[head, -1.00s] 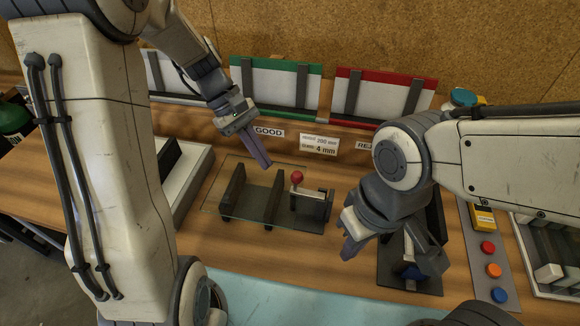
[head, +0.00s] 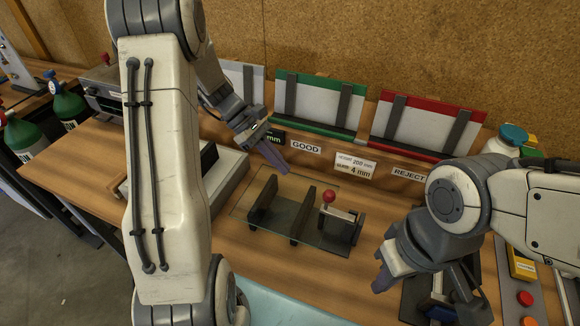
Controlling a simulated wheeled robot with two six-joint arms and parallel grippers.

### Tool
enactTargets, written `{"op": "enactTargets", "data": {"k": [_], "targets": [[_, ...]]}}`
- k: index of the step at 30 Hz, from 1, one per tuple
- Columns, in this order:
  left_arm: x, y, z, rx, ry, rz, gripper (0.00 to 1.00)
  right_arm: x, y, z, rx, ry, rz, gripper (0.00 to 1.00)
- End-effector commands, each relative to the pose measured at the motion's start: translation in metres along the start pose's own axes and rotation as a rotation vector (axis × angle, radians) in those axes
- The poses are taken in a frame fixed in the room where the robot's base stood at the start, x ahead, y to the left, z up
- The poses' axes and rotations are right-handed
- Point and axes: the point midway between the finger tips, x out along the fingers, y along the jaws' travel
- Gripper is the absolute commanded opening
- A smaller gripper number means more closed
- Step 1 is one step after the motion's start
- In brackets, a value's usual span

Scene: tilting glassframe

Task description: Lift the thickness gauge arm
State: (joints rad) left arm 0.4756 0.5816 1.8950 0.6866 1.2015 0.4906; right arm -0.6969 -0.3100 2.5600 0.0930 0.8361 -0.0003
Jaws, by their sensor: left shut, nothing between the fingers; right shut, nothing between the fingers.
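The thickness gauge (head: 341,224) stands on the wooden bench, with a red ball knob (head: 328,196) on its arm. A pane of glass (head: 240,206) lies across dark upright supports (head: 303,213) just left of the gauge. My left gripper (head: 284,172) is shut and empty, above the bench behind the glass and to the left of the knob. My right gripper (head: 378,287) is shut and empty, in front and to the right of the gauge. Neither touches the gauge. Whether the gauge arm is up or down is hard to tell.
A green-edged GOOD rack (head: 318,105) and a red-edged REJECT rack (head: 425,130) stand at the back. A dark fixture (head: 415,300) lies partly behind my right gripper. A red button (head: 525,298) and a yellow box (head: 522,265) are at the right.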

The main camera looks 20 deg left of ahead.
Motion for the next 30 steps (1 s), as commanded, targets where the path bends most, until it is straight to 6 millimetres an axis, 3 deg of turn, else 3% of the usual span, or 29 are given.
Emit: {"op": "enactTargets", "data": {"k": [11, 18, 30], "targets": [[0.08, -0.002, 0.002, -0.002, -0.002, -0.008, 0.0, -0.015, -0.001, -0.001, 0.001, 0.0, 0.0, 0.0], [0.087, -0.001, 0.033, 0.002, 0.001, -0.003, 0.0, -0.032, -0.002, -0.002, 0.002, 0.0, 0.0, 0.0], [0.09, -0.001, 0.039, 0.001, 0.001, -0.001, 0.0, -0.033, -0.002, -0.002, 0.002, 0.0, 0.0, 0.0]]}}
